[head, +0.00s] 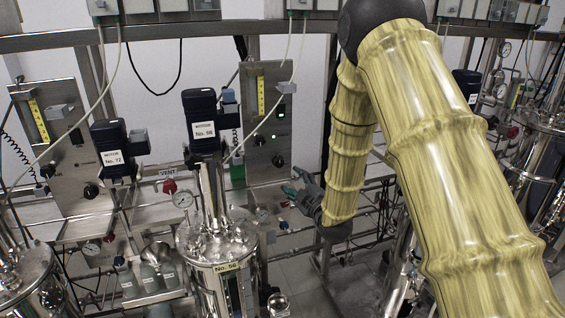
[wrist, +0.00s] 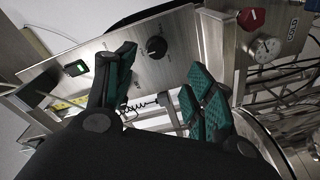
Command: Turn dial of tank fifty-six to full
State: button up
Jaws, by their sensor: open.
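The steel tank (head: 190,245) labelled No. 56 stands at lower middle in the head view, with a motor (head: 200,125) above it. Behind it is an upright steel panel (head: 262,185) with a yellow scale. A black dial (head: 278,160) sits low on this panel; a black dial (wrist: 156,47) also shows on a panel in the wrist view, pointer angle unclear. My gripper (head: 293,183) is just below and right of the panel's low dial. In the wrist view my gripper (wrist: 160,84) is open and empty, its green-padded fingers apart, with the dial beyond them, apparently untouched.
Another panel (head: 55,140) and motor No. 72 (head: 113,150) stand left. Pipes and hoses crowd the area below the panels. My yellow-sleeved arm hides much of the right side.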

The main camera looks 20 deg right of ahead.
aim_at(281, 164)
jog(key=w+p, duration=0.1)
jog(key=w, duration=0.2)
jog(key=w+p, duration=0.1)
jog(key=w, duration=0.3)
jog(key=w+a+p, duration=0.1)
jog(key=w+p, duration=0.1)
jog(key=w, duration=0.2)
jog(key=shift+a+r, duration=0.1)
jog(key=shift+r, duration=0.1)
jog(key=shift+c, duration=0.2)
jog(key=c, duration=1)
